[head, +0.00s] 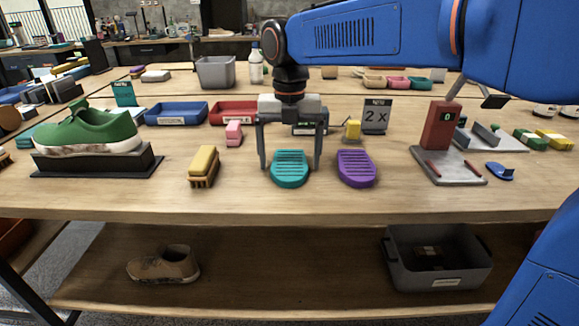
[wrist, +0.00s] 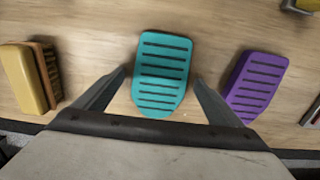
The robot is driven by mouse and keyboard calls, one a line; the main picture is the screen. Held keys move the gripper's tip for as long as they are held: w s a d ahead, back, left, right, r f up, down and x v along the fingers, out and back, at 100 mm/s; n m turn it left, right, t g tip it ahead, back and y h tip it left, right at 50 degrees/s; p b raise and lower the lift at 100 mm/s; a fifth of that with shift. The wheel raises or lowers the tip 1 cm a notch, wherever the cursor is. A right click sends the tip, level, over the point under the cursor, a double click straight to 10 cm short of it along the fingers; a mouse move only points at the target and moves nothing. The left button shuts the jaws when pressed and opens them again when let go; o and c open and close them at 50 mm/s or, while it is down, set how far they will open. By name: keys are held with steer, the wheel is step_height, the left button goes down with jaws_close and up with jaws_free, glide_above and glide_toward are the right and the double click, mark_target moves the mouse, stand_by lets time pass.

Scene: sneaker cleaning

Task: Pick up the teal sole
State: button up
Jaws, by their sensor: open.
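The teal sole (head: 290,169) lies flat on the wooden table near its front edge, with dark grooves across its top. It also shows in the wrist view (wrist: 161,75), between the two fingers. My gripper (head: 290,167) is open and points down, with one finger on each side of the teal sole. A gap shows between each finger and the sole, and the gripper (wrist: 161,82) holds nothing. I cannot tell exactly how high the fingertips are above the table.
A purple sole (head: 356,168) lies close on the right. A yellow brush (head: 204,167) stands on the left, and a pink block (head: 233,133) is behind it. A green sneaker (head: 90,130) sits on a dark stand (head: 100,168). A red device (head: 440,125) stands further right.

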steer(key=shift+c, duration=0.6)
steer(key=c, duration=1.1)
